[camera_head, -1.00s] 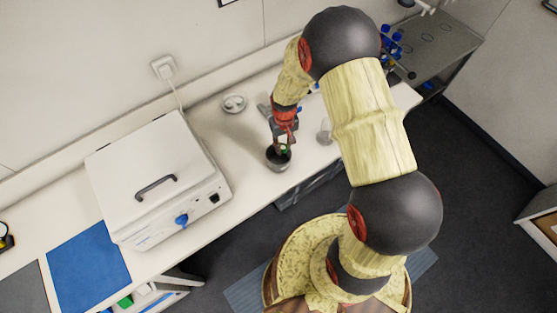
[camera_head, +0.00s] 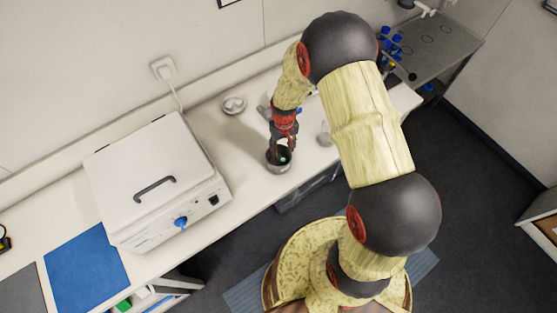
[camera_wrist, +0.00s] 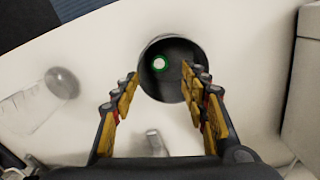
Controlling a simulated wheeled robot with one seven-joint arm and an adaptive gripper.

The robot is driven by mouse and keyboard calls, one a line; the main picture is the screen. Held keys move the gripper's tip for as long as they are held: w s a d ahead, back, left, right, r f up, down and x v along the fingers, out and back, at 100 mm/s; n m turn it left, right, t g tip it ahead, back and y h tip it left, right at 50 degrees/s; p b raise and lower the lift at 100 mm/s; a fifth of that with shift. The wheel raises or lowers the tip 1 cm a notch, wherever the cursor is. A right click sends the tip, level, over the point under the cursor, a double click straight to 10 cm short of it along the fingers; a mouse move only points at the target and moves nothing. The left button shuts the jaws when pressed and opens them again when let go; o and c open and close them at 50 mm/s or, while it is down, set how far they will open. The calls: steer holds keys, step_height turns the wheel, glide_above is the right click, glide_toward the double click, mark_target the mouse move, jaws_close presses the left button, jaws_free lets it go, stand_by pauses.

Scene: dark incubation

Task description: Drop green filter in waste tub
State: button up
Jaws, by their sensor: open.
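The green filter, a pale disc with a green rim (camera_wrist: 159,63), lies inside the dark round waste tub (camera_wrist: 148,91) in the wrist view. In the head view the tub (camera_head: 278,167) stands near the front edge of the white bench, with a small green and pale spot inside it. My gripper (camera_wrist: 157,82) is open and empty, with its two yellow-padded fingers spread at the near side of the tub's mouth. In the head view my gripper (camera_head: 283,145) is over the tub and partly hides it.
A white incubator box (camera_head: 160,180) with a dark handle stands left of the tub. A blue mat (camera_head: 87,268) covers the bench's left part.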

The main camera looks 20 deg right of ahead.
steer(key=shift+r, duration=0.15)
step_height(320, 180, up, 12)
stand_by(0.5)
stand_by(0.3)
steer(key=s+a+r+t+b, duration=0.1)
steer(key=s+r+b, duration=0.3)
steer(key=s+b, duration=0.6)
steer(key=s+a+r+t+b, duration=0.1)
steer(key=s+r+t+b, duration=0.3)
steer(key=s+b, duration=0.7)
steer(key=shift+t, duration=0.3)
